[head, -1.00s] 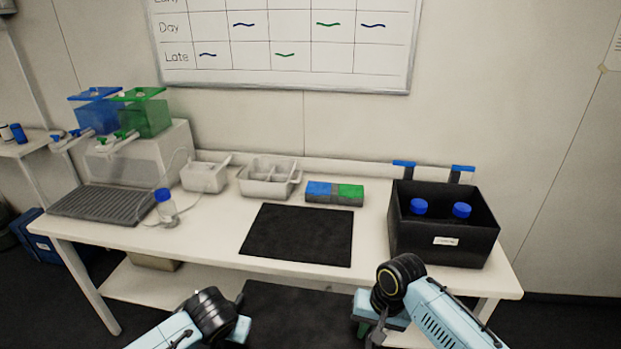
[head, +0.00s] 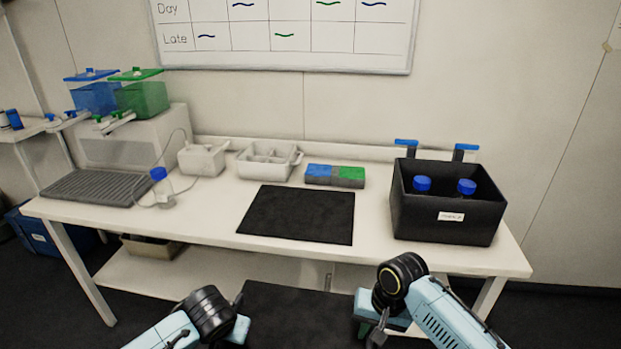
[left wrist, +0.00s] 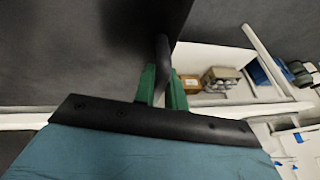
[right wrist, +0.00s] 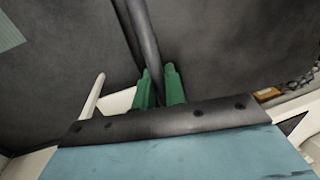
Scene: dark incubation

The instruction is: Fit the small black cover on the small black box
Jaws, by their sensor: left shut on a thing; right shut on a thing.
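A black box (head: 441,217) stands open on the right of the bench, with two blue-capped bottles (head: 466,188) inside. A flat black panel, apparently the cover (head: 290,315), is held low in front of the bench between my grippers. My left gripper (head: 240,326) is shut on a black bar handle at its left side; its green fingers pinch the bar in the left wrist view (left wrist: 163,84). My right gripper (head: 364,308) is shut on the bar at its right side, as the right wrist view (right wrist: 160,88) shows. The lower part of the panel is cut off by the head picture.
A black mat (head: 298,213) lies mid-bench, in front of a blue and green block (head: 335,176). White trays (head: 268,163), a bottle (head: 162,188) and a grey grooved plate (head: 92,187) stand left. Two blue-topped black posts (head: 406,148) rise behind the box.

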